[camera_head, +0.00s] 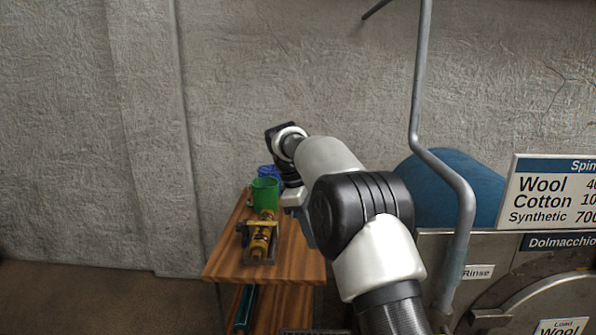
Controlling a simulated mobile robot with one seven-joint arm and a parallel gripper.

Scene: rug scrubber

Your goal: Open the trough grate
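No trough grate can be made out in this view. My arm reaches from the bottom right up and away toward the wall, and its far end bends down beside a wooden shelf. The end with my gripper (293,198) is small and partly behind my own arm, to the right of a green cup. Its fingers cannot be made out, so I cannot tell whether it is open or shut or holds anything.
At right are a machine with a sign (550,192), a grey pipe (417,100) and a blue rounded shape (480,180). Bare floor (90,300) lies left.

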